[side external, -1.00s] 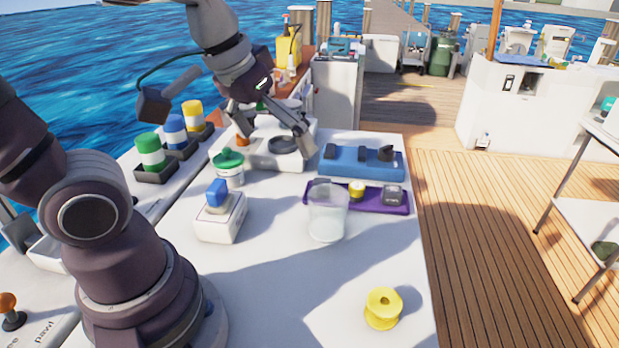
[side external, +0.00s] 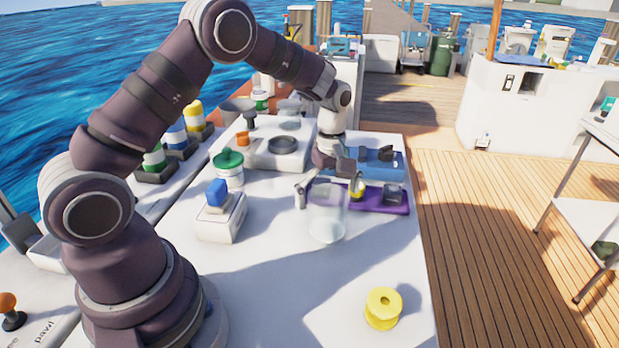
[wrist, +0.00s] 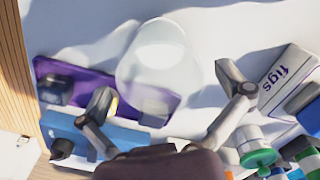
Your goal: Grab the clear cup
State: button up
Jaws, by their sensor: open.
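The clear cup (side external: 328,220) stands upright on the white worktop, in front of the purple tray. In the wrist view the cup (wrist: 160,62) is at top centre, see-through, with its round end facing the camera. My gripper (side external: 328,188) is open, pointing down just behind the cup's upper part. In the wrist view the two fingers of my gripper (wrist: 170,92) are spread wide, one on each side of the cup's near part. No contact with the cup shows, and nothing is held.
A white box with a blue top (side external: 222,222) and a green-lidded jar (side external: 229,170) stand left. A yellow spool (side external: 382,310) stands in front. The worktop between is clear.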

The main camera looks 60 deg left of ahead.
notch_tip(320, 180, down, 3)
jog(key=shift+r, duration=0.2)
jog(key=c, duration=1.2)
